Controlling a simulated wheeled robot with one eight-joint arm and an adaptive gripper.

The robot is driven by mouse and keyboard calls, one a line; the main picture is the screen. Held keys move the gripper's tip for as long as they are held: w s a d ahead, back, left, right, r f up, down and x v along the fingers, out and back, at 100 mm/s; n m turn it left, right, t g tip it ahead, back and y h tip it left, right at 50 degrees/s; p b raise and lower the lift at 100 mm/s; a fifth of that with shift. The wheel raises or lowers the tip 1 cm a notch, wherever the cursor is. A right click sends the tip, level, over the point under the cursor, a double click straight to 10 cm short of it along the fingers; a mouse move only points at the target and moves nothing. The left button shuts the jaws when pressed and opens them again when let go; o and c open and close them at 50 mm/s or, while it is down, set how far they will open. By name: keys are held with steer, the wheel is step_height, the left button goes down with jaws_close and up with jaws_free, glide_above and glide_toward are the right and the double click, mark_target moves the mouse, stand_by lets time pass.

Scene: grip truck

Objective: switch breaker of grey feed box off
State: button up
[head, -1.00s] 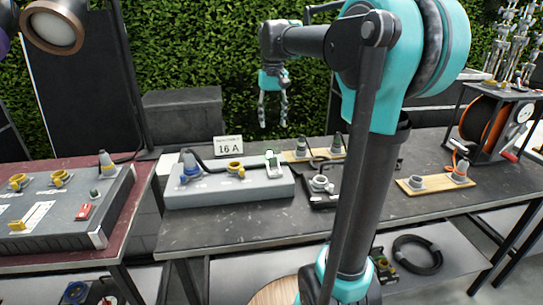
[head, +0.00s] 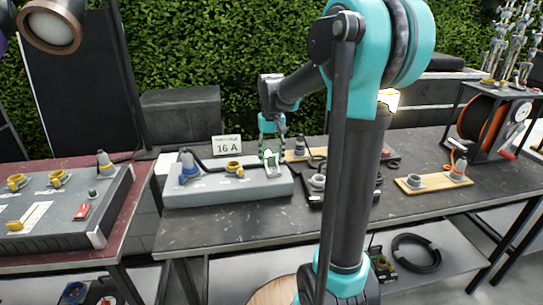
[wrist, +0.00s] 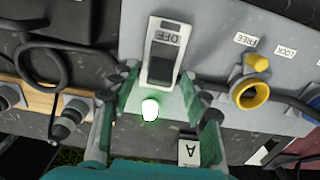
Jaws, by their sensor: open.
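The grey feed box (head: 230,189) stands on the middle table, with a blue plug and a yellow socket on its top. Its breaker (wrist: 162,52) is a white-framed switch with a dark rocker and the word OFF beside it, seen in the wrist view. A small lamp (wrist: 150,110) beside the breaker glows white-green. My gripper (wrist: 157,122) is open, its two fingers either side of the lamp and just short of the breaker. In the head view my gripper (head: 271,158) is over the right end of the box and partly hides the breaker.
A yellow socket (wrist: 250,92) with FREE and LOCK labels sits right of the breaker in the wrist view. A 16 A sign (head: 227,145) stands behind the box. Wooden boards with plugs and a black cable lie nearby. A second grey box (head: 60,235) stands left.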

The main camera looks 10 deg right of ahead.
mark_target(272, 164)
jaws_close()
stand_by(0.3)
steer(key=shift+s+t, duration=0.2)
steer(key=shift+t, duration=0.1)
steer(key=s+t, duration=0.1)
steer(key=t, duration=0.1)
steer(key=s+t, duration=0.1)
steer(key=t, duration=0.2)
steer(key=s+t, duration=0.1)
steer(key=t, duration=0.1)
steer(key=shift+f, duration=0.1)
steer(key=shift+s+f+t, duration=0.15)
steer(key=shift+s+t, duration=0.15)
steer(key=shift+t, duration=0.6)
steer(key=shift+s+f+t, duration=0.15)
steer(key=shift+s+t, duration=0.1)
steer(key=shift+t, duration=0.65)
